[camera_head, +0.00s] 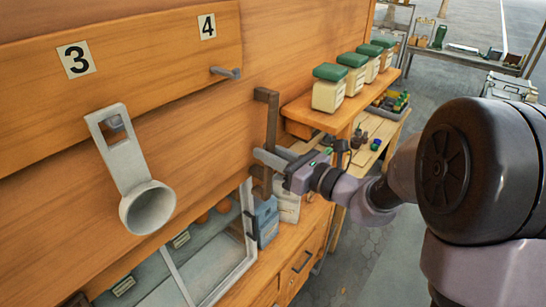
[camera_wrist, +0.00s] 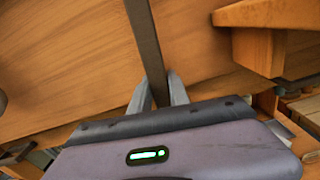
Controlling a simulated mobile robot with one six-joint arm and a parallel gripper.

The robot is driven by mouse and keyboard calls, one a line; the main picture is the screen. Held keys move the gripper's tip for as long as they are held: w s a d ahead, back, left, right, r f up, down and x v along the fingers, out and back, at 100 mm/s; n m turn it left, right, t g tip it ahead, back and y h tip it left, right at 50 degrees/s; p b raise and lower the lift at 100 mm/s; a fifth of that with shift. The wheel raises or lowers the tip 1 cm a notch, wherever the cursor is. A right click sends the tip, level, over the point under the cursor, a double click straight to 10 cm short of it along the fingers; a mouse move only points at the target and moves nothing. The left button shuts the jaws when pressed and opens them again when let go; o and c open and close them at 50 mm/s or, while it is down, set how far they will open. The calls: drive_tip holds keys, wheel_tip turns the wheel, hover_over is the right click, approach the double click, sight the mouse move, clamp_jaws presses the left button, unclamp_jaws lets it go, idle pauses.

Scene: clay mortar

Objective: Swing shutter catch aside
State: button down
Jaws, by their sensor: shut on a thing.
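The shutter catch (camera_head: 272,120) is a dark brown upright bar with a short bend at its top, on the wooden front. In the wrist view the bar (camera_wrist: 145,40) runs down between my two grey fingers. My gripper (camera_head: 271,159) comes in from the right and is shut on the lower part of the bar. The fingers hide the part of the bar between them. The wooden panel (camera_head: 150,50) with number plates 3 and 4 is at upper left, with a grey peg (camera_head: 226,73) near its lower right.
A grey ring-ended holder (camera_head: 128,160) hangs left of the catch. Below is a glazed frame (camera_head: 215,270), with a blue carton (camera_head: 265,221) beside it. Several green-lidded jars (camera_head: 329,88) stand on a shelf (camera_head: 305,112) just right of the catch. Grey paving lies further right.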

sight(243, 150)
drive_tip(key=s+m, duration=0.1)
drive_tip(key=s+a+r+m+p, duration=0.1)
drive_tip(key=s+a+p, duration=0.1)
drive_tip(key=shift+s+a+r+m, duration=0.2)
drive_tip(key=shift+r+m, duration=0.05)
drive_tip(key=shift+m, duration=0.15)
drive_tip(key=shift+w+d+f+m, duration=0.2)
drive_tip(key=shift+w+d+m, duration=0.1)
drive_tip(key=shift+w+m, duration=0.1)
drive_tip(key=shift+s+a, duration=0.2)
drive_tip(key=c, duration=1.6)
unclamp_jaws()
drive_tip(key=shift+d, duration=0.1)
drive_tip(key=o, duration=0.4)
drive_tip(key=shift+c, duration=0.2)
drive_tip(key=shift+a, duration=0.25)
drive_tip(key=b+v, duration=0.3)
drive_tip(key=v, duration=1.4)
drive_tip(key=shift+s+d, duration=0.2)
drive_tip(key=shift+d, duration=0.05)
